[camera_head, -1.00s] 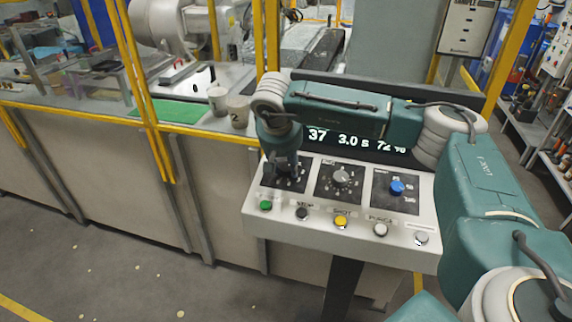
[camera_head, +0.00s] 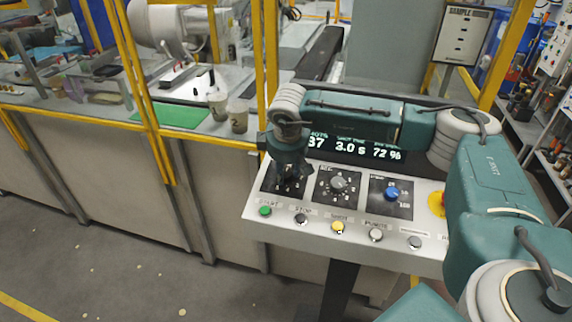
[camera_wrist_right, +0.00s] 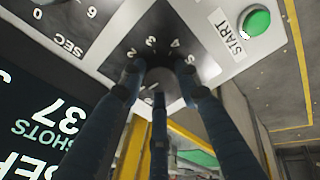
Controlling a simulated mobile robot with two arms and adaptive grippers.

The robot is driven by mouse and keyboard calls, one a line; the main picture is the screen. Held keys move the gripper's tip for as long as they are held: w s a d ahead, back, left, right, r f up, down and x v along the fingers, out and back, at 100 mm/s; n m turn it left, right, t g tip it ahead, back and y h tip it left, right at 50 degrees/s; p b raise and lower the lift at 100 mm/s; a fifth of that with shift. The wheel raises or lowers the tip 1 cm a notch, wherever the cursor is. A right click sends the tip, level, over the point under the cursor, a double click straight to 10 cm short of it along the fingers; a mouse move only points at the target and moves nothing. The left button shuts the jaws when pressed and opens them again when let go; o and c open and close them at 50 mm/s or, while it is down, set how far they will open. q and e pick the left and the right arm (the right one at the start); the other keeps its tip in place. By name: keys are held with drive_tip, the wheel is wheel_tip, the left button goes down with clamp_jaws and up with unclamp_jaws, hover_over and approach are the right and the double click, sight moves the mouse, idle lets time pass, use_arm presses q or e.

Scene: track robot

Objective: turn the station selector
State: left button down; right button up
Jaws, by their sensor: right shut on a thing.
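The station selector is the leftmost dial on the sloped control panel. Its black plate (camera_head: 269,184) shows around my right gripper (camera_head: 291,176), which hides the knob in the head view. In the right wrist view, the numbers 2 to 5 are on the selector's plate (camera_wrist_right: 143,45), and part of the knob (camera_wrist_right: 160,76) shows between the fingers. My right gripper (camera_wrist_right: 160,85) is shut on this knob, its fingers around it. Which number the knob points to is hidden. My left gripper is not in view.
A middle dial (camera_head: 338,183) and a blue knob (camera_head: 391,194) sit right of the selector. A button row with a green start button (camera_head: 265,211) runs below. A lit display (camera_head: 355,147) is above. Cups (camera_head: 238,116) stand behind.

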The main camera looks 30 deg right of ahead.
drive_tip(key=shift+n+p, duration=0.4)
drive_tip(key=shift+p, duration=0.05)
drive_tip(key=o, duration=1.1)
drive_tip(key=shift+s, duration=0.1)
drive_tip(key=v, duration=1.2)
drive_tip(key=shift+d, duration=0.1)
